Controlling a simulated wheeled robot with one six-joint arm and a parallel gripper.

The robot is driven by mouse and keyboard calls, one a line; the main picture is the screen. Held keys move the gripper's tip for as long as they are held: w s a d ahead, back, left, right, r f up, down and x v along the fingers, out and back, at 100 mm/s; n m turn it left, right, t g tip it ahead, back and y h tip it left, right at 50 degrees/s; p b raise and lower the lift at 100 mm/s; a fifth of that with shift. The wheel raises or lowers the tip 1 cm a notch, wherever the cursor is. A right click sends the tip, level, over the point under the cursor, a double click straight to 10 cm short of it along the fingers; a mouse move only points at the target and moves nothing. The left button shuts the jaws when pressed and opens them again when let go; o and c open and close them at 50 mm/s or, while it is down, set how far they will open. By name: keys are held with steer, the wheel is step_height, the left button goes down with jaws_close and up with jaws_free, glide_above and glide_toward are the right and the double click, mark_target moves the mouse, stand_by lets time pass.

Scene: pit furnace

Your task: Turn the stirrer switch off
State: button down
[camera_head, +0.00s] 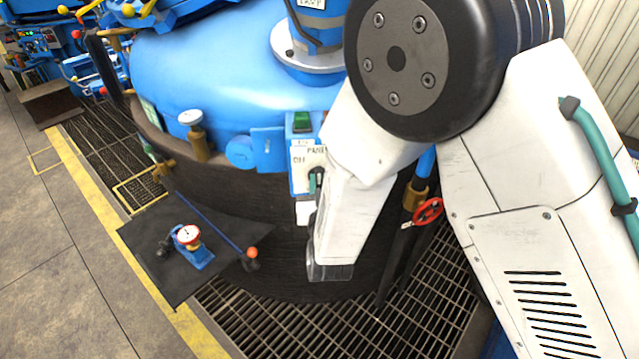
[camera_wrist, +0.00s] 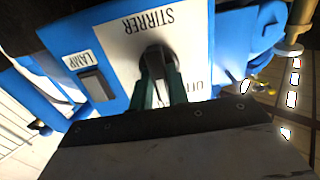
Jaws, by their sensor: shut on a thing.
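The stirrer switch panel is a white plate on a blue box (camera_wrist: 125,92), with the word STIRRER upside down in the wrist view. A dark switch knob (camera_wrist: 157,58) stands out from the plate. My gripper (camera_wrist: 162,88) has its green fingers closed around the knob from both sides. Part of a label beside the fingers is covered. In the camera_head view the blue panel box (camera_head: 301,138) is on the front of the blue vessel, and my white wrist hides much of it. One teal finger of my gripper (camera_head: 316,180) shows at the plate. The knob's exact angle is hard to tell.
A LAMP switch (camera_wrist: 97,84) sits beside the stirrer plate. A black stand plate (camera_head: 160,262) with a gauge (camera_head: 188,236) is at lower left. A red valve wheel (camera_head: 428,212) is close to the right of my wrist. Grating (camera_head: 270,325) covers the floor below.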

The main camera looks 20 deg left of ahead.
steer(key=n, duration=0.8)
steer(key=shift+s+a+f+n, duration=0.1)
steer(key=shift+n, duration=0.5)
steer(key=c, duration=1.4)
jaws_free()
steer(key=shift+o, duration=0.2)
steer(key=v, duration=0.7)
steer(key=shift+s, duration=0.35)
